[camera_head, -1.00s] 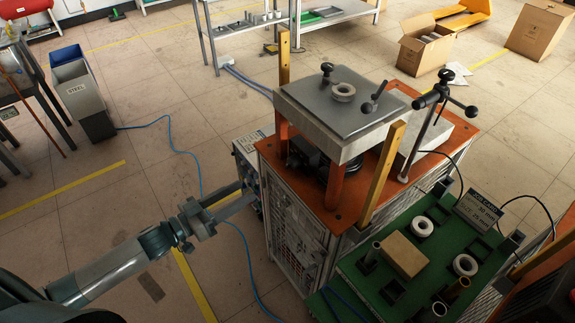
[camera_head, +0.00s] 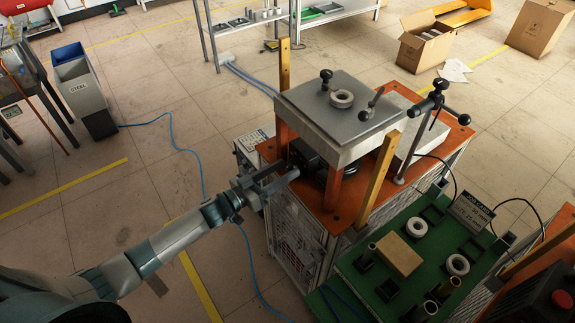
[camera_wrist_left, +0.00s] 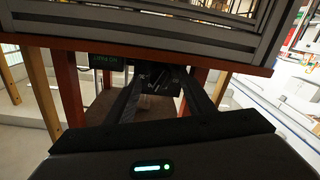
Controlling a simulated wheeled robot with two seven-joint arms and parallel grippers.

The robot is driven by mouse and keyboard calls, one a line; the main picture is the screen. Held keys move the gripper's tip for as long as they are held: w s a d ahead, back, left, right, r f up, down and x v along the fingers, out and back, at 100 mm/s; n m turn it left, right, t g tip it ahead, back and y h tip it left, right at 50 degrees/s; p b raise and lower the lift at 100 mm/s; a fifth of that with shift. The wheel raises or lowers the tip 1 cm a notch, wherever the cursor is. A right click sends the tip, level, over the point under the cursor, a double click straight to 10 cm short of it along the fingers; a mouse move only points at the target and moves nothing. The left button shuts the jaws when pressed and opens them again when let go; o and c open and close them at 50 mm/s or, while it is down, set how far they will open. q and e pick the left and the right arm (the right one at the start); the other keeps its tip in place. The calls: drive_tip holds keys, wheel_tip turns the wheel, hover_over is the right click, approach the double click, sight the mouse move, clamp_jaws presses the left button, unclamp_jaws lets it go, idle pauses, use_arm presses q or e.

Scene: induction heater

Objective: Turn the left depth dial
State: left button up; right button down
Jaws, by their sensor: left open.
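The induction heater (camera_head: 338,187) stands right of centre, with an orange top and a grey raised plate (camera_head: 345,112). My left gripper (camera_head: 291,169) is open at the heater's left edge, under the raised plate, with its fingers pointing at a black unit (camera_head: 308,154). In the left wrist view the two dark fingers (camera_wrist_left: 165,76) reach toward dark block-like parts with small pale marks (camera_wrist_left: 150,72). I cannot clearly make out the left depth dial there; contact is also unclear. My right gripper is not in view.
A small green display (camera_wrist_left: 106,61) shows left of the fingers. Orange and wooden posts stand close around the heater's gap. A green table (camera_head: 352,268) with rings and a box (camera_head: 399,254) is at the lower right. Blue cables lie on the floor at the left.

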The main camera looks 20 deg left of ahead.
use_arm(q)
drive_tip(key=shift+x, duration=0.95)
drive_tip(key=shift+c, duration=0.7)
drive_tip(key=c, duration=0.9)
drive_tip(key=m+b, duration=0.2)
drive_tip(key=m, duration=0.3)
drive_tip(key=shift+f, duration=0.15)
drive_tip(key=shift+m+b, duration=0.65)
drive_tip(key=shift+m, duration=1.45)
